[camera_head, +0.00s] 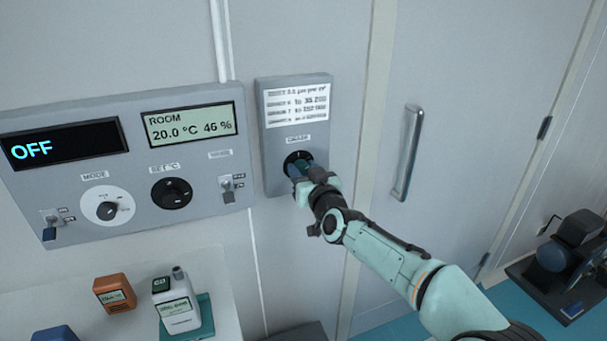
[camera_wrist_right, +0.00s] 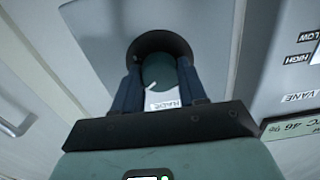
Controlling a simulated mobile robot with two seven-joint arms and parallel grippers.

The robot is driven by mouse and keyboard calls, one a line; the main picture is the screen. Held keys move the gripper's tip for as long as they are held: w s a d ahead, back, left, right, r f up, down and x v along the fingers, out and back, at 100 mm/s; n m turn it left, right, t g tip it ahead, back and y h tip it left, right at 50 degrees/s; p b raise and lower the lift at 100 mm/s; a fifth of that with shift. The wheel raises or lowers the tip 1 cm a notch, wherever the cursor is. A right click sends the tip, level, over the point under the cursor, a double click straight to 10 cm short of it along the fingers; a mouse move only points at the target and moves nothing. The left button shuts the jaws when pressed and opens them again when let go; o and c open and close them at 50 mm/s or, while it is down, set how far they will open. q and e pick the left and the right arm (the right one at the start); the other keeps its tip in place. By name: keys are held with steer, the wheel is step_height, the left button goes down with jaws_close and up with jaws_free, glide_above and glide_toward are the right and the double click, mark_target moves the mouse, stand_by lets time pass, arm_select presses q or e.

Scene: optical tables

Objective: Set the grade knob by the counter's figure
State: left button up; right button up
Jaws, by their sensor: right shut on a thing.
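The grade knob (camera_head: 297,158) is a dark round dial on a narrow grey plate (camera_head: 278,180), under a white card (camera_head: 297,103) of grade lines too small to read surely. My right gripper (camera_head: 301,171) is at the knob and hides most of it. In the right wrist view its two dark fingers (camera_wrist_right: 160,80) are shut on the knob's dark green grip (camera_wrist_right: 158,70), one on each side. The knob's setting cannot be read. The counter (camera_head: 177,307), a white device with a green screen, stands on a teal pad; its figure is too small to read. My left gripper is out of view.
Left of the plate, a wider grey panel (camera_head: 120,222) has an OFF display, a room display reading 20.0 °C 46 %, two dials and switches. An orange device (camera_head: 114,293) stands beside the counter. A door handle (camera_head: 408,153) projects right of the plate, near my arm.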

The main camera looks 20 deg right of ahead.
stand_by(0.3)
steer(key=o, duration=1.1)
steer(key=shift+c, duration=0.2)
steer(key=shift+s, duration=0.15)
steer(key=s, duration=1.3)
steer(key=shift+a, duration=0.4)
